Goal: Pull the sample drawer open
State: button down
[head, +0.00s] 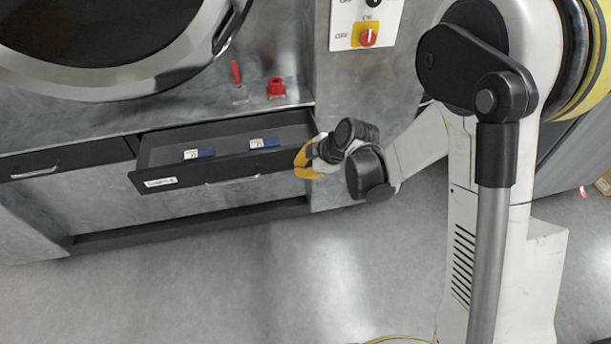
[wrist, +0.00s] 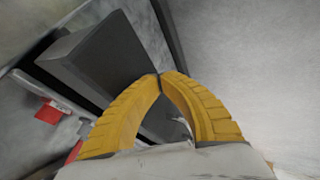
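The sample drawer (head: 200,174) stands pulled out from the grey cabinet in the head view, its inside showing. Its front is dark, with a pale label at the left and a thin metal handle (head: 232,181). My gripper (head: 299,160) is at the drawer's right end, to the right of the handle and apart from it. In the wrist view the yellow fingers of my gripper (wrist: 160,75) arch together and meet at the tips, with nothing seen between them. A dark panel (wrist: 95,60), apparently part of the drawer, lies behind them. Whether the fingers touch the drawer cannot be told.
Two small blue-and-white boxes (head: 200,153) (head: 264,143) lie in the drawer. A red-handled tool (head: 236,72) and a red item (head: 276,87) stand on the ledge above. A shut drawer (head: 60,163) is at left. The floor (head: 230,270) in front is clear.

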jog(key=shift+w+a, duration=0.1)
jog(key=shift+w, duration=0.25)
jog(key=shift+w, duration=0.1)
jog(key=w, duration=0.3)
jog(key=shift+w+a, duration=0.1)
jog(key=shift+a, duration=0.3)
